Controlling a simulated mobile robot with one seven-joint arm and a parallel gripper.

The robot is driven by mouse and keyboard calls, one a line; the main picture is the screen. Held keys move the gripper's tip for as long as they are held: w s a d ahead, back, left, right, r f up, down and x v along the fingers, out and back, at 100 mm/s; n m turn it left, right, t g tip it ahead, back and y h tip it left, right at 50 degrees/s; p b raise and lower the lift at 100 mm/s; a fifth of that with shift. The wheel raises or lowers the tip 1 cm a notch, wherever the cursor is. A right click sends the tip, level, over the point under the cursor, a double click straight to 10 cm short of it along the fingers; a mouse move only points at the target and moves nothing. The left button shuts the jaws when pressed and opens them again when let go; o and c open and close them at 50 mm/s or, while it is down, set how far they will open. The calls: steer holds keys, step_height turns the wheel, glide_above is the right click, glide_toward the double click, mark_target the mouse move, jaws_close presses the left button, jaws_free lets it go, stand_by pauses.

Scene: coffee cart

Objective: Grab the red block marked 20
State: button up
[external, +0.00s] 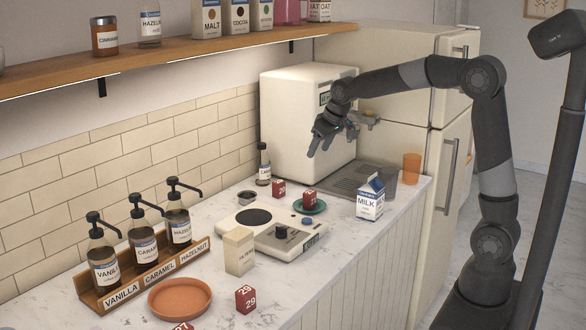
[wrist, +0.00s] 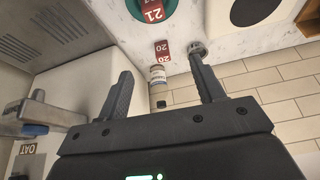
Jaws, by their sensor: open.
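The red block marked 20 (external: 279,189) stands on the white counter, between the dark small bottle (external: 264,165) and the green saucer (external: 311,207). In the wrist view the block marked 20 (wrist: 161,49) shows near the top middle, its white number readable. A second red block, marked 21 (wrist: 153,11), sits on the green saucer. My gripper (external: 329,140) hangs above the counter in front of the coffee machine, apart from the blocks. In the wrist view my gripper (wrist: 161,68) has its fingers spread and nothing between them; the block marked 20 appears beyond the gap.
The coffee machine (external: 296,120) stands behind my gripper. A milk carton (external: 370,203) and an orange cup (external: 412,168) stand to the right. A scale (external: 258,240) is in front of the blocks. Another red block (external: 246,299) stands near the front.

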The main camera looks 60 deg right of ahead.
glide_toward(279, 181)
steer(key=f, duration=0.2)
steer(key=x, duration=0.5)
steer(key=shift+w+a+f, duration=0.1)
steer(key=shift+w+f, duration=0.05)
steer(key=shift+f, duration=0.2)
steer(key=shift+w+x, duration=0.25)
steer(key=shift+x, duration=2.2)
steer(key=shift+r, duration=0.1)
steer(key=shift+c, duration=0.4)
steer(key=c, duration=1)
